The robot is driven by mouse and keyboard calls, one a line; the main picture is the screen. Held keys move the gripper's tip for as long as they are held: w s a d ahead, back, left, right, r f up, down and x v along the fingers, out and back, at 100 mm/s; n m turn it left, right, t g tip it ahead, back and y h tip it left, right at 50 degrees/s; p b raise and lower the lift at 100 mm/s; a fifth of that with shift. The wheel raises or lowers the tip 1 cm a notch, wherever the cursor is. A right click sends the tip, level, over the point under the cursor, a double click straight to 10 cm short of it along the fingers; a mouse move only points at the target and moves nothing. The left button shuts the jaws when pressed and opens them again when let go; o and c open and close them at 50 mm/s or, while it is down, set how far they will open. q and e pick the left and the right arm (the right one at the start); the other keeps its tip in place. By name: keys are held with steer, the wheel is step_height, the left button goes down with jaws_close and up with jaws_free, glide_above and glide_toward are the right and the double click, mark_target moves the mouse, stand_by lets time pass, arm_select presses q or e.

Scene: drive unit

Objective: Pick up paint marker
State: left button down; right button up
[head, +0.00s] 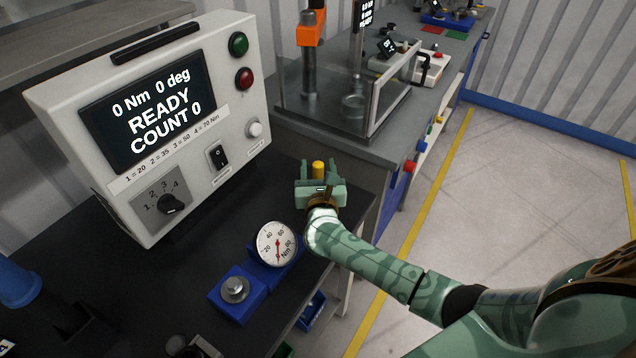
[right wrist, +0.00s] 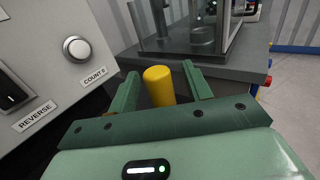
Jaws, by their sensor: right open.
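The paint marker, a yellow cylinder (head: 318,168), stands upright near the right end of the black bench. It also shows in the right wrist view (right wrist: 159,86), between the two green fingers. My right gripper (head: 319,172) is open, with one finger on each side of the marker. In the right wrist view the gripper (right wrist: 160,92) shows gaps beside the marker, the wider one toward the right finger. The marker's lower part is hidden behind the gripper body. My left gripper does not show in either view.
A white control box (head: 160,115) with a screen stands left of the gripper. A dial gauge (head: 277,244) and a blue block with a metal knob (head: 237,291) sit nearer. A grey bench (head: 335,140) with a clear guard stands behind. Floor at right is clear.

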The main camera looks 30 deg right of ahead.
mark_target(318, 163)
steer(key=c, duration=1)
steer(key=shift+r, duration=0.55)
step_height(318, 163, up, 2)
steer(key=shift+r+p, duration=0.2)
steer(key=shift+p, duration=0.3)
steer(key=s+a+r+p, duration=0.1)
steer(key=s+r, duration=0.2)
steer(key=s, duration=0.1)
steer(key=s+a+r+p, duration=0.1)
steer(key=s+r, duration=0.2)
steer(key=s, duration=0.2)
steer(key=s+a+r+p, duration=0.1)
steer(key=s+r, duration=0.3)
steer(key=shift+s+a, duration=0.3)
steer(key=shift+s, duration=0.05)
